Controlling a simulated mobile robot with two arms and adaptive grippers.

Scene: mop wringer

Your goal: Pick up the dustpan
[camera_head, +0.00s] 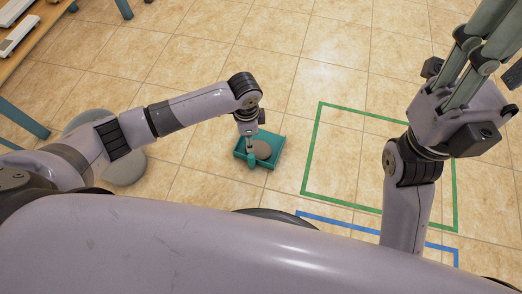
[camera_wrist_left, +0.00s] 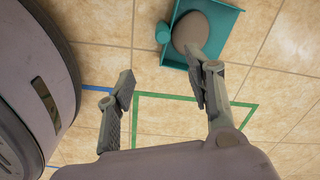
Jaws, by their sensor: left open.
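The teal dustpan (camera_head: 276,152) lies on the tiled floor below my left arm. In the left wrist view the dustpan (camera_wrist_left: 233,33) is at the top, with a short rounded teal handle at its left. A brown-grey rounded thing lies in the pan. My left gripper (camera_head: 248,142) points down over the dustpan and covers part of it in the head view. In the left wrist view the left gripper (camera_wrist_left: 160,88) is open with bare floor between its fingers. My right gripper (camera_head: 485,60) is raised at the upper right, its fingertips partly cut off.
A green tape outline (camera_head: 312,150) and a blue tape line (camera_head: 345,225) mark the floor right of the dustpan. A grey rounded thing (camera_head: 125,172) stands behind my left arm. A wooden table (camera_head: 40,22) with pale items is at the upper left. Floor around the dustpan is clear.

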